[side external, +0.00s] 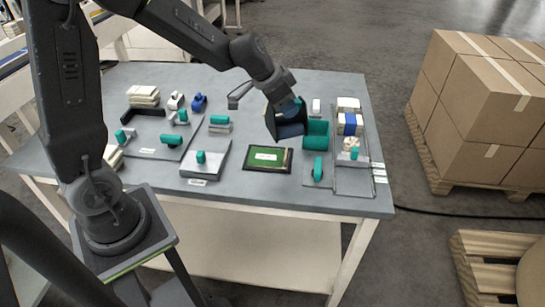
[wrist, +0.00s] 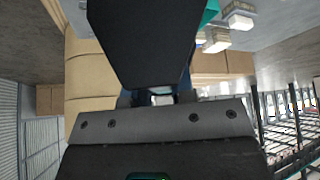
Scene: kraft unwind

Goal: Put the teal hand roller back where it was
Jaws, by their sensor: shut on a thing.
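My gripper (side external: 289,128) is above the back right half of the grey table in the side view, with its dark fingers shut. The teal hand roller (side external: 317,133) shows as a wide teal cylinder at the right of the fingers, and the fingers hide part of it. In the wrist view a large dark part fills the upper middle, and a teal edge (wrist: 210,12) shows behind its right side. The grip itself is hidden there. I cannot tell the exact gap between the roller and the table.
A green panel in a dark frame (side external: 267,158) lies in front of the gripper. A long tray (side external: 352,182) with blocks stands to the right. Another teal-handled item (side external: 318,169) sits nearby. Grey plates with small teal, white and blue tools are at left. Cartons (side external: 490,90) stand beyond the table.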

